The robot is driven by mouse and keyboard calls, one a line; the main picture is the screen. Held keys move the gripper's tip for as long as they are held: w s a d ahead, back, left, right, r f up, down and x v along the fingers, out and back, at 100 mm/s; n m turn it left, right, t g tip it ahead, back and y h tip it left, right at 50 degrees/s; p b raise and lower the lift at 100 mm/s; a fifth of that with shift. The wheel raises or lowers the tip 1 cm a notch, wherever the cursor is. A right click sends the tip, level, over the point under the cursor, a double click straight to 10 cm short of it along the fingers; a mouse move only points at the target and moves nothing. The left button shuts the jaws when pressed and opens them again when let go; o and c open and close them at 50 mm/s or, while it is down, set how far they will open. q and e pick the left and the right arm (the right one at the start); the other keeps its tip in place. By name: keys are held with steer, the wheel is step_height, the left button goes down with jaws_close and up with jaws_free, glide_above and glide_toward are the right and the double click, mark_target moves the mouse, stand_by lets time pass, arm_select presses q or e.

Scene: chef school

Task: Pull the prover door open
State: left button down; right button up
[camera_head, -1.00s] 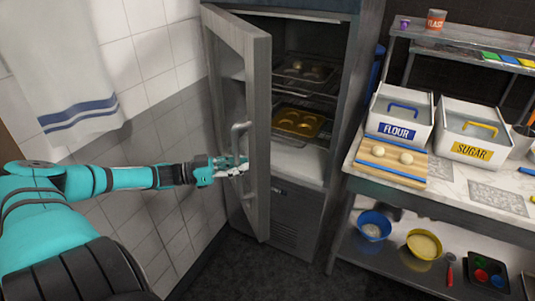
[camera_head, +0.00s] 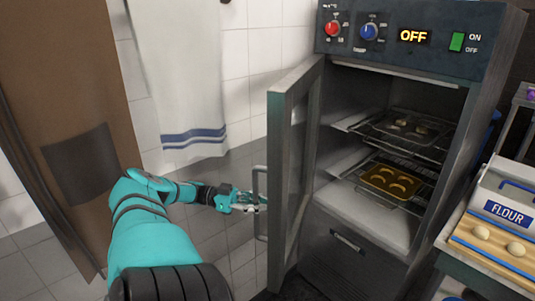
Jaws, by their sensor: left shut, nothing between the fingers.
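The prover (camera_head: 365,250) is a grey cabinet on the right of centre. Its glazed door (camera_head: 277,175) stands wide open, swung out to the left, and the inside shows. The bar handle (camera_head: 258,200) is on the door's outer left face. My left gripper (camera_head: 256,203) is shut, with its fingertips at the handle; nothing shows between the fingers. Whether the fingers touch the handle is hard to tell. My right gripper is not in view.
Inside are racks with a golden tray of dough (camera_head: 392,180) and a darker tray above. The panel reads OFF (camera_head: 413,36). A towel (camera_head: 180,80) hangs on the tiled wall. A brown door (camera_head: 55,110) stands at left. A counter with a flour bin (camera_head: 505,205) is at right.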

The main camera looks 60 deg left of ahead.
arm_select(q)
steer(key=c, duration=2)
jaws_free()
steer(key=shift+s+f, duration=0.15)
steer(key=shift+f, duration=0.05)
steer(key=o, duration=0.8)
steer(key=shift+s+r, duration=0.1)
steer(key=shift+r, duration=0.05)
steer(key=shift+c, duration=0.2)
steer(key=shift+c, duration=0.5)
